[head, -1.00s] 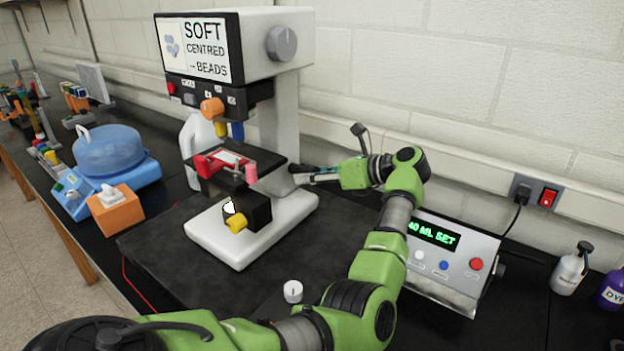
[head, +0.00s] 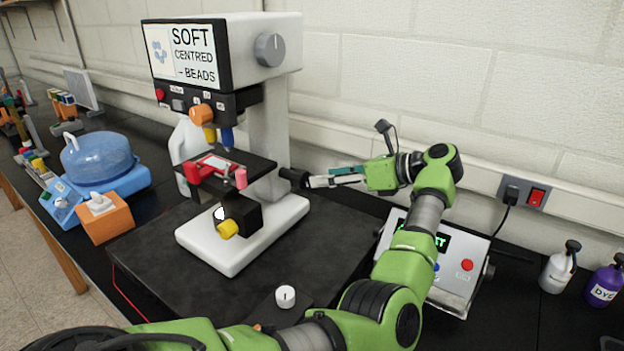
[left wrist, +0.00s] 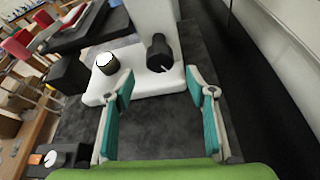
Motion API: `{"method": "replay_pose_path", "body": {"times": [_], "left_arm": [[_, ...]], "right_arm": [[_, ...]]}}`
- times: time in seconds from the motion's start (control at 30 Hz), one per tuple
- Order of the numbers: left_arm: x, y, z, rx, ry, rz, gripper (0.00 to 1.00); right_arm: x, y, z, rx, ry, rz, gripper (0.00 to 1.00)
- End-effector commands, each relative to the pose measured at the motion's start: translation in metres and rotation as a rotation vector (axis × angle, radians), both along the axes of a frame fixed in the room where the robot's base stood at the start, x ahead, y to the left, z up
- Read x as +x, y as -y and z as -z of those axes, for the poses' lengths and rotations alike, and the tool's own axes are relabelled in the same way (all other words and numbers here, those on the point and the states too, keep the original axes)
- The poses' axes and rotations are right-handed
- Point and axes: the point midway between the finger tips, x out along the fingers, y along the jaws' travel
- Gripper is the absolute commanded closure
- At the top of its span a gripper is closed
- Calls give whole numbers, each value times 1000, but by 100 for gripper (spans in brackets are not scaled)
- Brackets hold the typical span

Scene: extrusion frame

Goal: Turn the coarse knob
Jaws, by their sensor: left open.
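The microscope (head: 205,247) stands on the dark mat with its screen facing left. A black knob (head: 294,178), which I take for the coarse knob, sticks out from its right side. In the left wrist view this knob (left wrist: 160,52) is a black cylinder with a pale line, above the white base. My left gripper (head: 313,182) comes in from the right, close to the knob. In the left wrist view its teal-padded fingers (left wrist: 159,80) are wide apart and empty, with the knob ahead between their directions. The remaining gap is hard to judge. My right gripper is not in view.
A grey knob (head: 270,49) is on the microscope head and a pink one (head: 241,177) by the stage. A white dial (head: 285,296) sits in front. A control box (head: 462,275) stands behind my left arm; bottles (head: 558,268) are at right. The wall is close behind.

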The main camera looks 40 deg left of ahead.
Motion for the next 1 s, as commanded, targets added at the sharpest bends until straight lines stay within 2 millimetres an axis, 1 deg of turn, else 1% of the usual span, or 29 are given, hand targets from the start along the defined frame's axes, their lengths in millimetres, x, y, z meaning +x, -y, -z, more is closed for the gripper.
{"method": "replay_pose_path", "body": {"times": [0.03,0.1,0.2,0.3,1.0], "left_arm": [[2,9,-4,0,2,2,49],[4,18,-8,0,1,2,49],[6,28,-12,-1,1,1,49],[7,33,-14,0,0,0,49],[6,34,-14,1,0,-1,49]], "right_arm": [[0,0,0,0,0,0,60],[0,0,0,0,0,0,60],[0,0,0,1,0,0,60],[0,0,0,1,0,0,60],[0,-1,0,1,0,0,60]]}}
